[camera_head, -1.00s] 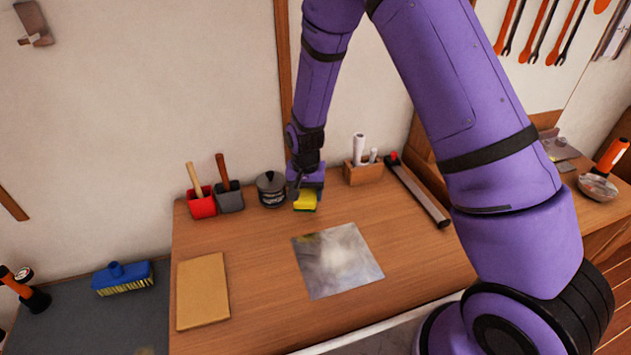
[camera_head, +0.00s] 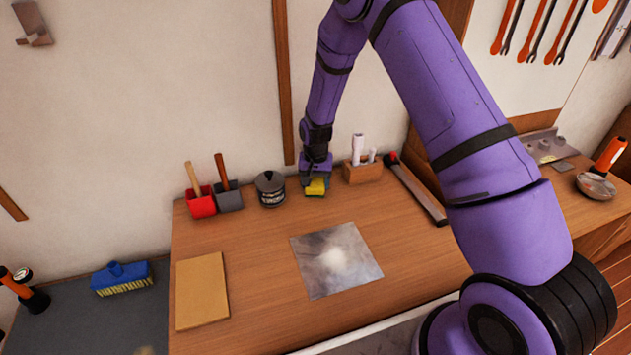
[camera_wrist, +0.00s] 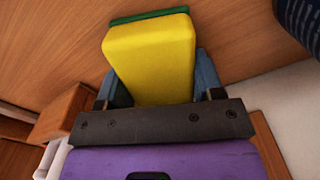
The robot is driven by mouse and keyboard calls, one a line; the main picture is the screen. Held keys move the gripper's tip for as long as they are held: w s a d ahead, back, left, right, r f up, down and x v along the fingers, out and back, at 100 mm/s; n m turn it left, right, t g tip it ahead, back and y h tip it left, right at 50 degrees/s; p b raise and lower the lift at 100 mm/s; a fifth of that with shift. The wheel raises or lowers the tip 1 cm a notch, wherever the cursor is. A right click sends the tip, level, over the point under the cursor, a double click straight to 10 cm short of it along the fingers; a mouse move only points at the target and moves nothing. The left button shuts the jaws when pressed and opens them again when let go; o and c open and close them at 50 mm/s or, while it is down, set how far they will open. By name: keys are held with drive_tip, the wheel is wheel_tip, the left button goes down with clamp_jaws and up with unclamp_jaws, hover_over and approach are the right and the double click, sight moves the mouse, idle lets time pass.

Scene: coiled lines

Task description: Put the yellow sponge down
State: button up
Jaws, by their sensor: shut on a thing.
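The yellow sponge (camera_head: 316,187) is at the back of the wooden workbench (camera_head: 250,250), between the dark pot and the wooden block holder. In the wrist view the sponge (camera_wrist: 152,58) shows its yellow face, with a green layer along its far edge. My gripper (camera_head: 315,178) is shut on the sponge, with a grey finger on each side of it. The sponge is at or close above the bench top; I cannot tell whether it touches.
A dark lidded pot (camera_head: 270,188) stands just left of my gripper, and a wooden holder with white tubes (camera_head: 362,172) just right. A shiny metal sheet (camera_head: 336,260) and a tan board (camera_head: 202,290) lie in front. Bare wood separates sheet and sponge.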

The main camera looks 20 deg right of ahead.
drive_tip(key=shift+f, duration=0.1)
drive_tip(key=o, duration=1)
drive_tip(key=shift+o, duration=0.2)
wheel_tip(320, 180, up, 13)
wheel_tip(320, 180, up, 14)
drive_tip(key=n+t, duration=0.1)
hover_over(316, 178)
drive_tip(key=s+d, duration=0.2)
drive_tip(key=s, duration=0.4)
drive_tip(key=s+d+r+n+t, duration=0.1)
drive_tip(key=s+d+r+t, duration=0.1)
drive_tip(key=s+r, duration=0.65)
drive_tip(key=s+d+r+n+t, duration=0.1)
drive_tip(key=s+r, duration=0.3)
drive_tip(key=s, duration=0.7)
drive_tip(key=s+d+r+n+t, duration=0.1)
drive_tip(key=s+r, duration=0.2)
drive_tip(key=s, duration=0.9)
drive_tip(key=shift+s+d+r+n, duration=0.2)
drive_tip(key=shift+d+r+n, duration=0.1)
drive_tip(key=shift+r, duration=0.1)
